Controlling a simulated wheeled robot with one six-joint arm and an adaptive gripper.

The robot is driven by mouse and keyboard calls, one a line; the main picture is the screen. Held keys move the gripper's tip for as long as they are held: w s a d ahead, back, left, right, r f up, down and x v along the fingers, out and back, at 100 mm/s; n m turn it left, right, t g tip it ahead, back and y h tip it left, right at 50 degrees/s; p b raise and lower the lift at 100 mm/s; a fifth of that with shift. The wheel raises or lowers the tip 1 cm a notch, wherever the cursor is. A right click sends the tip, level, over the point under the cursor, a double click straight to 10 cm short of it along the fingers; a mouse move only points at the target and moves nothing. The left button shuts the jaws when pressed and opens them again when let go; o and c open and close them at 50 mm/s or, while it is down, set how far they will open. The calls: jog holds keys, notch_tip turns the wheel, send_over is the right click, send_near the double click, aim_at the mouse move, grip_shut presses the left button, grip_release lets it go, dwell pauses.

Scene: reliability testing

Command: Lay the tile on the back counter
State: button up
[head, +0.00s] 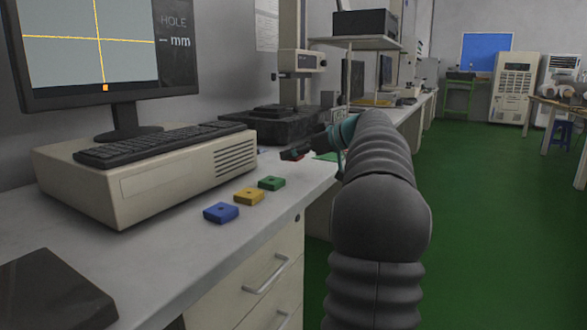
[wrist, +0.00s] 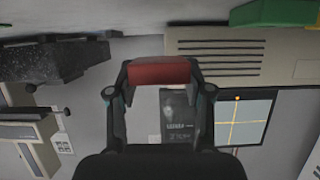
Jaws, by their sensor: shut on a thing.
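A red tile (wrist: 160,72) is clamped between the fingers of my gripper (wrist: 160,80) in the wrist view, which is upside down. In the head view my gripper (head: 293,155) is low above the grey-white counter (head: 190,258), beyond the coloured tiles; only a sliver of red shows there. I cannot tell whether the tile touches the counter. A blue tile (head: 221,212), a yellow tile (head: 249,196) and a green tile (head: 271,183) lie in a row near the counter's front edge.
A beige computer case (head: 140,178) with a keyboard (head: 160,144) and monitor stands left of the row. A black-based measuring stand (head: 283,125) is behind my gripper. Green floor is open on the right.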

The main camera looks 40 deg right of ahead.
aim_at(293, 175)
jog(key=shift+w+f, duration=0.25)
jog(key=shift+f, duration=0.1)
jog(key=shift+f+b, duration=0.4)
jog(key=shift+f, duration=1.4)
jog(key=shift+f, duration=0.2)
jog(key=o, duration=1.1)
jog(key=shift+o, duration=0.2)
jog(key=shift+r, duration=0.15)
jog(key=shift+r, duration=0.2)
jog(key=v, duration=1.2)
jog(key=shift+p, duration=0.35)
